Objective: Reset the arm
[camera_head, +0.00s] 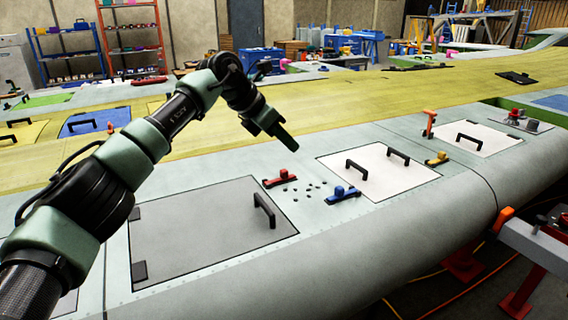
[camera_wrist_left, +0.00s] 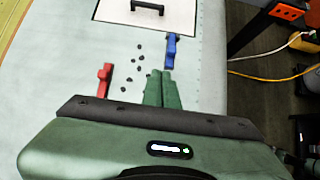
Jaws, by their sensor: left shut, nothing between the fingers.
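My left arm comes in from the left in the head view, and its gripper (camera_head: 288,141) hangs above the wing surface, near a red clamp-like tool. In the left wrist view the left gripper's green fingers (camera_wrist_left: 162,90) are together with nothing between them. They point toward a blue tool (camera_wrist_left: 171,52), and the red tool (camera_wrist_left: 104,76) lies to their left. My right gripper is in neither view.
The wing (camera_head: 340,220) carries a grey panel (camera_head: 200,235) and a white panel (camera_head: 375,175), both with black handles. Several small dark pieces (camera_head: 311,187) lie between the red tool (camera_head: 280,178) and blue tool (camera_head: 343,193). Shelves (camera_head: 130,40) stand behind.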

